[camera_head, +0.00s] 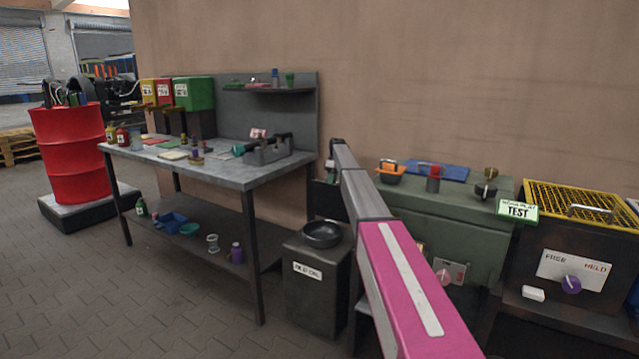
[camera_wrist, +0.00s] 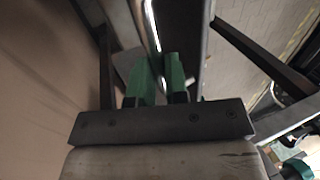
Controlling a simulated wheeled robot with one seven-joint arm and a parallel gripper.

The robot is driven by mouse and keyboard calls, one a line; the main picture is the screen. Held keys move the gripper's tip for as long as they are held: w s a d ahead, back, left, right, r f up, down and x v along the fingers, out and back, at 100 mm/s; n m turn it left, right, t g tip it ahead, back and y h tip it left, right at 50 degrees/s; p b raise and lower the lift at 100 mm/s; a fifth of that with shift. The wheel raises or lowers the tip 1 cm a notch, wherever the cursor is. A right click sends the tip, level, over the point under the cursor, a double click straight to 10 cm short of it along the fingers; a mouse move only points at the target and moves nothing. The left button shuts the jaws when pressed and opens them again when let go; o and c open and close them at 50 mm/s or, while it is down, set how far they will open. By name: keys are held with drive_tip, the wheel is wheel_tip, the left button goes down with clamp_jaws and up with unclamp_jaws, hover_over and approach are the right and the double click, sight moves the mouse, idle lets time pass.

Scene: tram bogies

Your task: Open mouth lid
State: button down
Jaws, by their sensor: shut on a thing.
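I cannot tell for sure which thing is the mouth lid. A round black lid or bowl-like piece (camera_head: 322,234) sits on a dark bin (camera_head: 316,285) with a white label, left of my arm in the head view; it looks closed and level. My gripper's green fingers (camera_wrist: 160,82) show in the wrist view. They are close together on a thin, shiny metal bar or rim (camera_wrist: 153,32) along a dark thing. How far it has moved cannot be told. In the head view my arm hides the fingers.
A grey workbench (camera_head: 215,172) with tools stands left of the bin. A green cabinet (camera_head: 445,222) and a dark box with a yellow mesh top (camera_head: 580,203) stand to the right. A red drum (camera_head: 72,155) is far left. Paved floor in front of the bench is clear.

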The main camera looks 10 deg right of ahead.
drive_tip(key=shift+w+d+f, duration=0.25)
drive_tip(key=shift+f, duration=0.1)
drive_tip(key=c, duration=1.1)
unclamp_jaws()
drive_tip(key=shift+w+f, duration=0.1)
drive_tip(key=shift+r, duration=0.2)
drive_tip(key=shift+r, duration=0.1)
drive_tip(key=v, duration=1)
drive_tip(key=shift+w+d+r, duration=0.15)
drive_tip(key=shift+r, duration=0.05)
